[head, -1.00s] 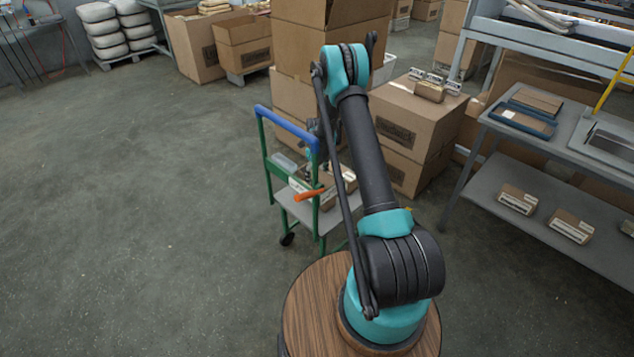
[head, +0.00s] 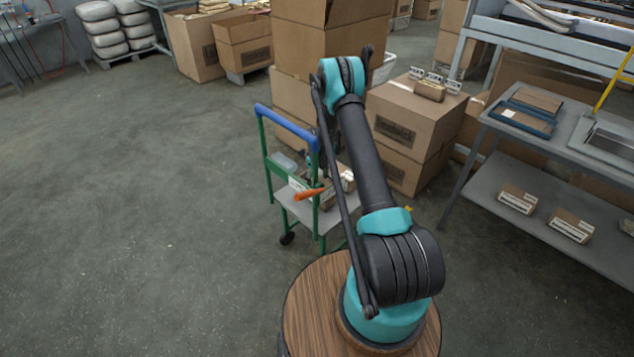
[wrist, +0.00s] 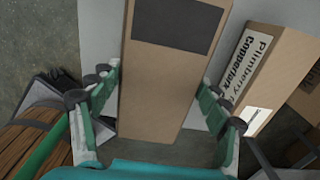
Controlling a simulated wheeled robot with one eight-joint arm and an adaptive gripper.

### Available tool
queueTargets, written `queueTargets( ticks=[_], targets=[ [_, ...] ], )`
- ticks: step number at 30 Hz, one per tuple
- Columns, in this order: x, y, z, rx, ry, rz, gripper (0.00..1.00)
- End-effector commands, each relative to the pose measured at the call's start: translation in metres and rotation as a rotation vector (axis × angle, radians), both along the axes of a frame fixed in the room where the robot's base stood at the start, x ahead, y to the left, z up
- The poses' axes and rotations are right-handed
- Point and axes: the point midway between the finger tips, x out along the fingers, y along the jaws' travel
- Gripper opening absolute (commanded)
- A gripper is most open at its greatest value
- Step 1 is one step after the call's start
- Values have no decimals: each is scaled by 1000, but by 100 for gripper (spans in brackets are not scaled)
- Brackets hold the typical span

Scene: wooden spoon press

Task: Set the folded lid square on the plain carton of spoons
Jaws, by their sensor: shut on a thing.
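In the wrist view, my gripper (wrist: 158,112) has one finger along each side of a long brown cardboard piece (wrist: 160,100) with a dark panel. This piece looks like the folded lid, but its underside and anything beneath it are hidden. A labelled carton (wrist: 265,75) reading "Plimberry" lies just right of the right finger. In the head view, brown cartons (head: 347,178) sit on the small green cart (head: 318,213), partly behind my arm. My gripper is mostly hidden there. I cannot tell which is the plain carton.
The cart's blue handle (head: 287,125) rises at its left, and an orange lever (head: 309,194) sticks out at its front. Large stacked boxes (head: 405,120) stand behind the cart. A grey bench (head: 570,175) stands at the right. The floor to the left is clear.

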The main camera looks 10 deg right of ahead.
Motion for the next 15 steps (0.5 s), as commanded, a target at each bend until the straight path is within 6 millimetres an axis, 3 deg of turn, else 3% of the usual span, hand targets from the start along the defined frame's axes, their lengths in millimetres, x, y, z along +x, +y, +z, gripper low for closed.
queueTargets(
  ticks=[2,3,7,15],
  targets=[
    [0,0,0,0,0,0,52],
    [0,0,0,0,0,0,79],
    [0,0,0,0,0,0,95],
    [0,0,0,0,0,0,96]
  ],
)
